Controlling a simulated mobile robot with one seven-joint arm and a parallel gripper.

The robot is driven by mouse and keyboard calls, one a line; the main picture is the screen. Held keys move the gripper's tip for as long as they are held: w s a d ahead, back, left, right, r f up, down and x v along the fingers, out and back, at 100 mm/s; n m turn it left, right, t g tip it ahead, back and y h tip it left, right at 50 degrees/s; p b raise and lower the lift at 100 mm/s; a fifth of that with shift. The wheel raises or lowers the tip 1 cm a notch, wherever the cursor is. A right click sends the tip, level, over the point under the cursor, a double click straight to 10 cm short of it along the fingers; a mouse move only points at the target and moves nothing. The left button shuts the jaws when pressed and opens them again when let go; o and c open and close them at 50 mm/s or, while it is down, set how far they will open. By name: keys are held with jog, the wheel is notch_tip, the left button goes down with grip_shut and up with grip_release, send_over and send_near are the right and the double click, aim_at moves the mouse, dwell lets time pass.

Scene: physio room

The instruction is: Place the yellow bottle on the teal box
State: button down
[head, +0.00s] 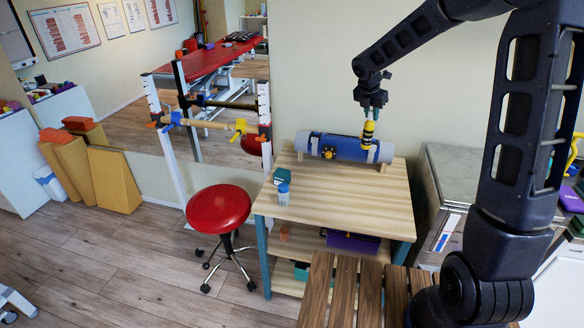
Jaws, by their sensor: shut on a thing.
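My gripper (371,113) is shut on the yellow bottle (368,131), which has dark parts and hangs roughly upright. In the picture the bottle overlaps the right part of the blue and grey roll; I cannot tell the gap between them.
The blue-capped bottle (283,194) stands just in front of the teal box. The roll (345,147) lies in a wooden cradle at the table's back, with a yellow-and-dark item (328,152) at it. The table's middle and front are clear. A red stool (218,209) stands left.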

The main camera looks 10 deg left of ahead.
jog(key=s+a+r+n+y, duration=0.1)
jog(key=s+a+r+n, duration=0.1)
jog(key=a, duration=0.9)
jog(key=s+a+r+n, duration=0.1)
jog(key=a+n, duration=0.1)
jog(key=a, duration=0.9)
jog(key=s+a+r+n+y, duration=0.1)
jog(key=s+a+r+n, duration=0.1)
jog(key=a, duration=0.9)
notch_tip(320, 180, down, 20)
jog(key=shift+r+t, duration=0.25)
jog(key=shift+t, duration=0.05)
jog(key=shift+f, duration=0.1)
jog(key=c, duration=1.3)
grip_release()
jog(key=shift+o, duration=0.2)
